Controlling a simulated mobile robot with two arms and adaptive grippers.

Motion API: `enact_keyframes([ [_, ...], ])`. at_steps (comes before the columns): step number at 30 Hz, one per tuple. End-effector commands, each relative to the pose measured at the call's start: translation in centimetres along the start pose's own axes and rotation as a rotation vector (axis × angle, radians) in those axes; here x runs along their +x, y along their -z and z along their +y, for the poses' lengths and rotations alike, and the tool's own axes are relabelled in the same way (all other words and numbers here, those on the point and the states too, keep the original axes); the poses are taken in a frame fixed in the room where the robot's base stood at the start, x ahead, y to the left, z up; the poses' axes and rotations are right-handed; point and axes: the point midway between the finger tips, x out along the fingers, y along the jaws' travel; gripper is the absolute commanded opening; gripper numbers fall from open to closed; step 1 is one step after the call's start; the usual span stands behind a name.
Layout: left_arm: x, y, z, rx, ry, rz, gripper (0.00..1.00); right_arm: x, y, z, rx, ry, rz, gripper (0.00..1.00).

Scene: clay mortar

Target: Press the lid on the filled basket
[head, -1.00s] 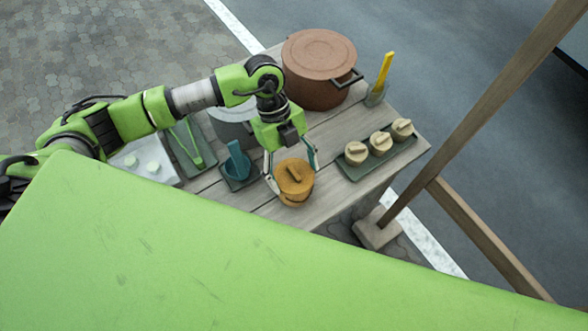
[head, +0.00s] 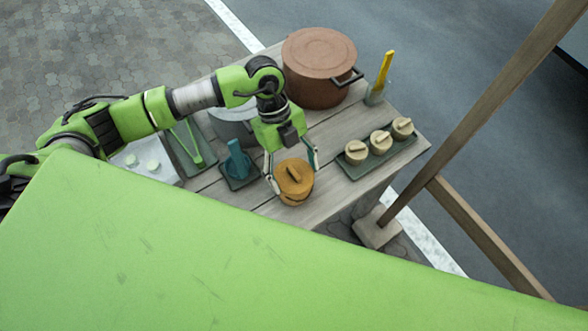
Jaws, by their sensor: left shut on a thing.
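The basket (head: 296,199) is a small round orange-brown container near the front edge of the wooden table. An orange lid (head: 295,176) with a raised bar handle sits on top of it. My left gripper (head: 293,170) reaches down from above with its fingers on either side of the lid, shut on it. Whether the lid is fully seated is too small to tell. The basket's contents are hidden under the lid. My right gripper is not in view.
A large brown pot (head: 318,70) stands behind. A yellow-handled tool (head: 385,70) stands at the back right.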

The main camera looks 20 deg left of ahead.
Motion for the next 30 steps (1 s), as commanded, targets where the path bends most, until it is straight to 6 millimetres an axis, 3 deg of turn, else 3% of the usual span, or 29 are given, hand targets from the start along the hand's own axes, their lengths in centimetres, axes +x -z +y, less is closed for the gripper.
enact_keyframes([
  [5, 0.01, 0.01, 0.0, 0.0, 0.0, 0.0, 0.56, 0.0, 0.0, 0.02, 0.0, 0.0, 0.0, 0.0],
  [6, 0.01, 0.01, 0.0, 0.0, 0.0, 0.0, 0.76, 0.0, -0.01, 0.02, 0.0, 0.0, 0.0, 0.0],
  [8, 0.01, 0.01, 0.0, 0.0, 0.0, 0.0, 0.88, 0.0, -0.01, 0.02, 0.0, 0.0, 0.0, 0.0],
  [15, 0.0, 0.01, 0.0, 0.0, 0.0, 0.0, 0.88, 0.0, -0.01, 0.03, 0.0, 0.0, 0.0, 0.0],
  [18, 0.0, 0.0, 0.0, 0.0, 0.0, 0.0, 1.0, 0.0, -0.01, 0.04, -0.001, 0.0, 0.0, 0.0],
  [30, -0.56, 0.23, 0.0, 0.0, 0.0, 0.0, 1.0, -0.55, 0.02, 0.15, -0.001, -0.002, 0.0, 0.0],
])
